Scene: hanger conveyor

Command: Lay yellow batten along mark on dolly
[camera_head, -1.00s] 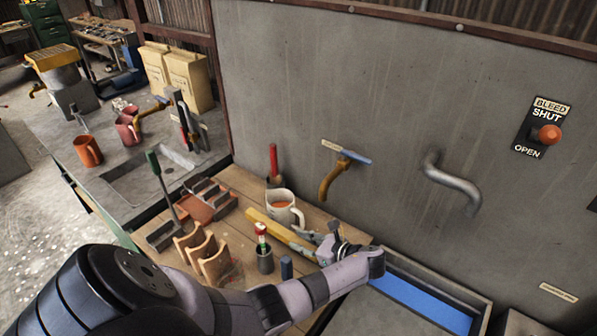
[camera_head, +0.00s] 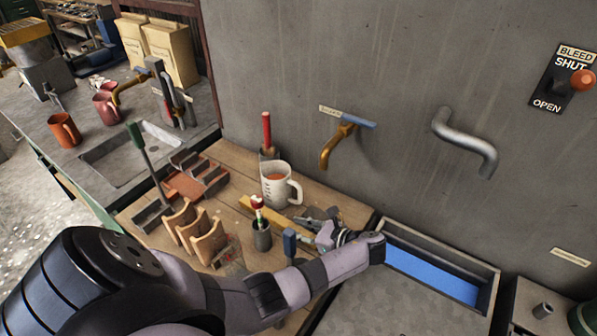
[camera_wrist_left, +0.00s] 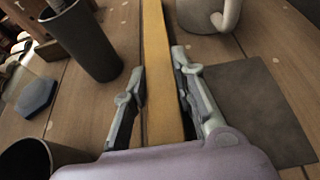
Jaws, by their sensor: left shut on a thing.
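The yellow batten (camera_head: 279,216) is a long straight bar over the wooden bench top, behind the small dark cup. In the left wrist view the batten (camera_wrist_left: 160,75) runs lengthwise between the two fingers. My left gripper (camera_head: 322,231) is shut on the batten near its right end; it also shows in the left wrist view (camera_wrist_left: 160,95). I cannot tell whether the batten touches the bench. I cannot make out a dolly or its mark. My right gripper is not in view.
A white mug (camera_head: 274,187) stands close behind the batten. A dark cup (camera_head: 262,237) with a red-and-white-topped thing stands in front. A dark flat plate (camera_wrist_left: 252,112) lies right of the fingers. A grey-rimmed tray with a blue inside (camera_head: 432,275) is at right.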

